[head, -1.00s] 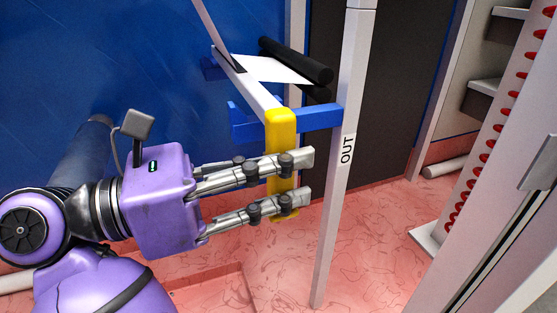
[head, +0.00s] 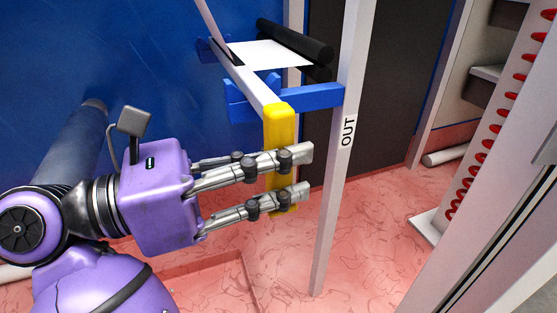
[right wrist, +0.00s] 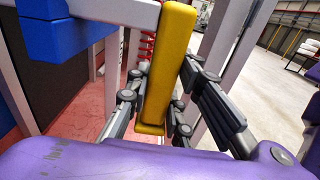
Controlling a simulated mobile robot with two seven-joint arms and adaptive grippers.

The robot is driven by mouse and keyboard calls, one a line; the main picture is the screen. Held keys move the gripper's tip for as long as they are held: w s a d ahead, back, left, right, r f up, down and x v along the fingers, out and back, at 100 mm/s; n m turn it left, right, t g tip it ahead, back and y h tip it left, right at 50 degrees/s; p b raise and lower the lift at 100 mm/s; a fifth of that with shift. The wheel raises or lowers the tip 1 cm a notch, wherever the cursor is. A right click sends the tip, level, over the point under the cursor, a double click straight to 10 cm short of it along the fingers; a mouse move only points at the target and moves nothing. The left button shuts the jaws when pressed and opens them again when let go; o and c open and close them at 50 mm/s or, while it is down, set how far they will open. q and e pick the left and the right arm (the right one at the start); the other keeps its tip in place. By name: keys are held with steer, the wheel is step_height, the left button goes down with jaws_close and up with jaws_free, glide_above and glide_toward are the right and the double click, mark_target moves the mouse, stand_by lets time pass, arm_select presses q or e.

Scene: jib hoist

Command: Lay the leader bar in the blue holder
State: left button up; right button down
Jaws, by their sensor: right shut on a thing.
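The leader bar (head: 243,79) is a pale bar with a yellow handle (head: 279,130) hanging from its near end. My right gripper (head: 300,174) is shut around the yellow handle, which also shows upright between the fingers in the right wrist view (right wrist: 170,65). The blue holder (head: 315,97) sticks out left from the white post marked OUT. Its upturned ends show on either side of the bar in the head view. The bar crosses at the blue holder in the right wrist view too (right wrist: 62,38). I cannot tell whether the bar touches it. My left gripper is out of view.
The white OUT post (head: 345,150) stands just right of my right fingertips. A white sheet (head: 265,54) and a black roller (head: 296,42) lie behind the bar. A blue wall (head: 130,50) is at the left. A rack with red rings (head: 490,130) stands right.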

jaws_free()
stand_by(0.8)
stand_by(0.6)
